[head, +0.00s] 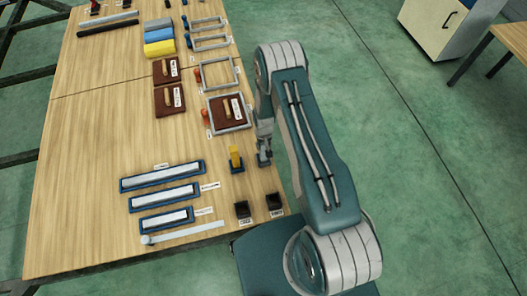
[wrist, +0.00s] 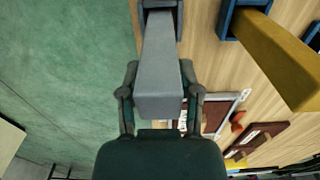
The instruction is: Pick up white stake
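The white stake, grey-white in this light, stands in a dark blue holder (wrist: 178,20) in the wrist view. The stake (wrist: 160,65) lies between the two fingers of my gripper (wrist: 160,78). The fingers flank its sides very closely; whether they press on it I cannot tell. Its lower end is at the holder. In the head view my gripper (head: 264,147) is over a small blue holder (head: 263,163) near the table's right edge, and hides most of the stake. A yellow stake (head: 236,153) stands in its own blue holder just left, also seen in the wrist view (wrist: 275,55).
The wooden table (head: 100,130) carries blue trays with pale bars (head: 163,176) at front left and two black bins (head: 242,210) near the front edge. Brown plates (head: 168,98) and grey frames (head: 218,75) lie farther back. Open green floor (head: 420,130) is to the right.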

